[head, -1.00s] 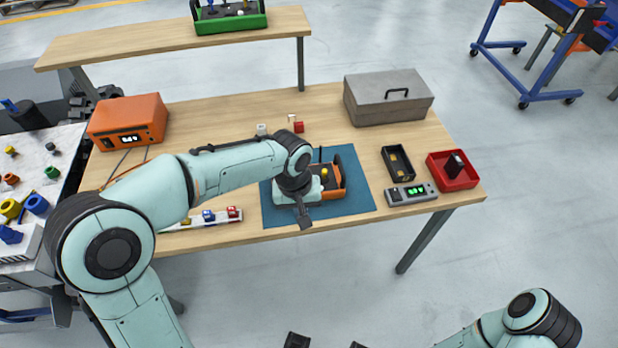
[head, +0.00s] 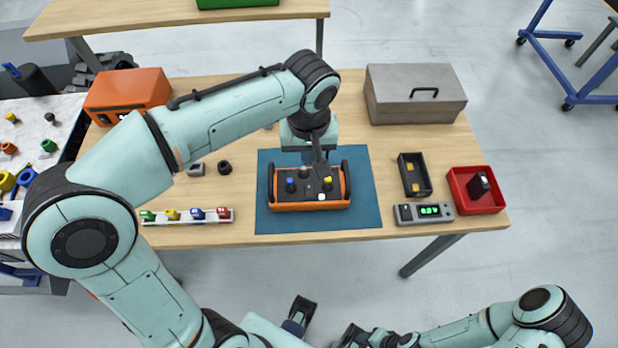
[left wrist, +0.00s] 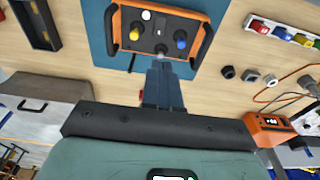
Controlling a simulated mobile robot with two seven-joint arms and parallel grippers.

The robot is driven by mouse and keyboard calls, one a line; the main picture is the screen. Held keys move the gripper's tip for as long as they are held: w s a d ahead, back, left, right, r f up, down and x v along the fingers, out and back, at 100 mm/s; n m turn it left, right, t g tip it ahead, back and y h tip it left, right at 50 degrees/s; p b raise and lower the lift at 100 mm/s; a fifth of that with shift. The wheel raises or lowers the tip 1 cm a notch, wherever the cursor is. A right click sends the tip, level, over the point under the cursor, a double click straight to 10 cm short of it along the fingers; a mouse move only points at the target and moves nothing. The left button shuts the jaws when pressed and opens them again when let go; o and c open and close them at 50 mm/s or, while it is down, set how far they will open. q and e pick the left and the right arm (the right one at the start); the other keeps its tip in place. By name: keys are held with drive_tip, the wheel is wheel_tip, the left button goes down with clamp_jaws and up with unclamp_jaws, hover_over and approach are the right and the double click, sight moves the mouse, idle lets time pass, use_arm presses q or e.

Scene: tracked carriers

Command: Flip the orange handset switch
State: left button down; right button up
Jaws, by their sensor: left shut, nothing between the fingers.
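The orange handset (head: 283,207) lies on the blue mat (head: 362,218), with black handles at both ends. Its dark panel carries a blue knob (left wrist: 181,36), a yellow knob (left wrist: 134,34) and a white button (left wrist: 146,15). A small grey piece, perhaps the switch (left wrist: 160,48), shows at the panel's near edge in the left wrist view, just ahead of the fingertips. My left gripper (head: 323,175) is shut and empty, pointing down over the handset; contact cannot be told. My right gripper (head: 350,335) is partly visible at the bottom edge; its jaws are unclear.
A grey toolbox (head: 415,105) stands behind.

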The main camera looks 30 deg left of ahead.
sight(309, 186)
use_arm(q)
drive_tip(key=f, duration=0.4)
drive_tip(key=w+f+b, duration=0.1)
drive_tip(key=f, duration=0.4)
drive_tip(key=a+f+b, duration=0.1)
drive_tip(key=f, duration=0.4)
drive_tip(key=shift+w, duration=0.35)
drive_tip(key=shift+d, duration=0.1)
